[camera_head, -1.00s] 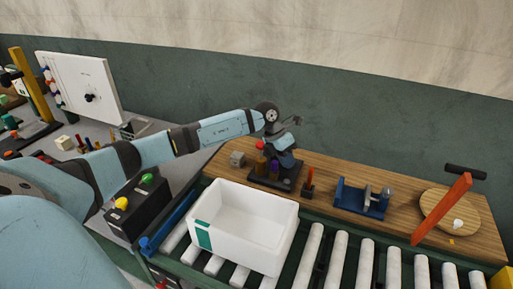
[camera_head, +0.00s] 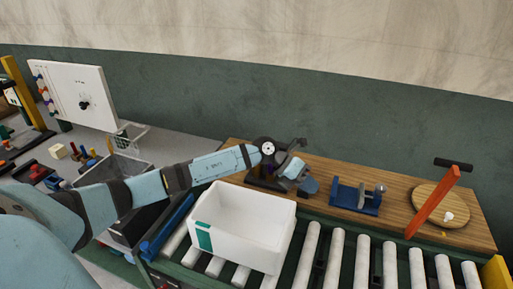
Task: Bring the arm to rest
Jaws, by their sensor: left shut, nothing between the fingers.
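My left arm (camera_head: 215,166) is pale blue with dark joints and reaches in from the left, over the left end of the wooden board. Its left gripper (camera_head: 309,189) points down and to the right, just behind the white bin's back right corner. The gripper is shut with nothing in it. The arm and wrist hide most of the dark holder (camera_head: 262,183) behind them. My right gripper is out of view.
A white bin (camera_head: 245,239), empty, sits on the roller conveyor (camera_head: 333,258). Behind it, the wooden board (camera_head: 405,190) carries a blue fixture (camera_head: 355,197), a round wooden disc (camera_head: 428,195) and an upright orange bar (camera_head: 432,203). A white panel (camera_head: 75,92) stands back left.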

